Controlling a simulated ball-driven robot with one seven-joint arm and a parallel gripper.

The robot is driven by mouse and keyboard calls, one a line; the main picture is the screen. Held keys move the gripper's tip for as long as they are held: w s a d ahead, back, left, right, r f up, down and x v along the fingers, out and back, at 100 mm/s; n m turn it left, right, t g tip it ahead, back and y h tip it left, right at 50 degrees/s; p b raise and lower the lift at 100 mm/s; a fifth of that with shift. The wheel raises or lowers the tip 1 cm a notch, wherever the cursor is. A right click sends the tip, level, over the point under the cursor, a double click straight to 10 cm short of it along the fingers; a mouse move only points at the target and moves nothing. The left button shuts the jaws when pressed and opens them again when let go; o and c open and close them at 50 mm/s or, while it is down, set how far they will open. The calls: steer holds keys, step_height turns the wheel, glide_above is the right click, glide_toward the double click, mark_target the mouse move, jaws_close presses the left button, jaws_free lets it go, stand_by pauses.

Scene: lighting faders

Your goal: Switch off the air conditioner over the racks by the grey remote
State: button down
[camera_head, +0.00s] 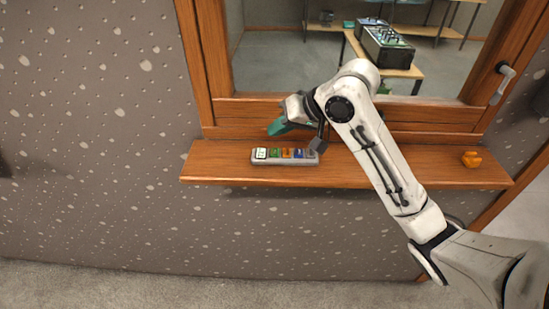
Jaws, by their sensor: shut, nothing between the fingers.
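The grey remote (285,157) lies flat on the wooden sill below the window. It has a pale display at its left end and a row of coloured buttons, including green, orange and blue. My gripper (317,148) is shut and empty, with its dark fingers pointing down at the right end of the remote. I cannot tell whether the fingertips touch it, and they partly hide that end. The air conditioner is not in view.
Through the window, a table holds a dark box (388,47), with shelves beyond.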

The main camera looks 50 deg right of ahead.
mark_target(278, 152)
steer(key=shift+f+b, duration=0.7)
steer(key=shift+f, duration=0.9)
steer(key=shift+f, duration=0.15)
stand_by(0.8)
steer(key=shift+f, duration=0.25)
steer(key=shift+f+b, duration=0.3)
stand_by(0.8)
steer(key=shift+r, duration=0.15)
steer(key=shift+r+p, duration=0.55)
steer(key=shift+p, duration=0.3)
steer(key=shift+r, duration=0.1)
step_height(278, 152, up, 5)
steer(key=p, duration=0.4)
